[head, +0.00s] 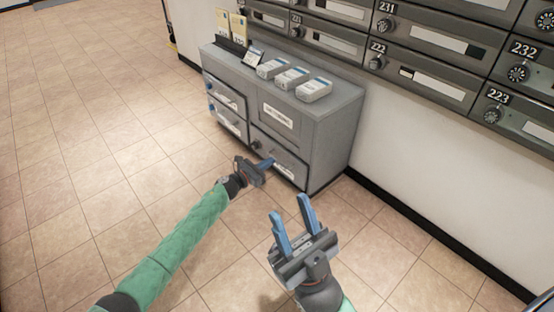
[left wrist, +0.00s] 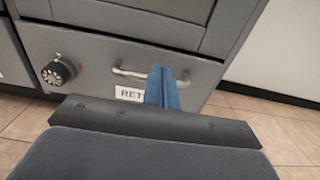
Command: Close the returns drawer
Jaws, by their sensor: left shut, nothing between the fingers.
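The returns drawer (head: 285,163) is the lower right drawer of a grey cabinet. In the left wrist view the returns drawer (left wrist: 90,70) has a metal handle (left wrist: 135,72), a dial (left wrist: 58,70) at its left and a label partly reading "RET". It looks nearly flush; a small gap cannot be ruled out. My left gripper (head: 268,162) is shut and empty in front of the drawer. Its blue fingers (left wrist: 163,85) overlap the handle's right part and cover some of the label; contact cannot be told. My right gripper (head: 291,208) is open and empty, lower right, apart from the cabinet.
The grey cabinet (head: 333,125) stands against the wall, with several small boxes (head: 292,77) and cards on top. Its left drawers (head: 226,98) look shut. Wall mailboxes (head: 430,70) are above and to the right. The tiled floor (head: 100,130) is clear at left.

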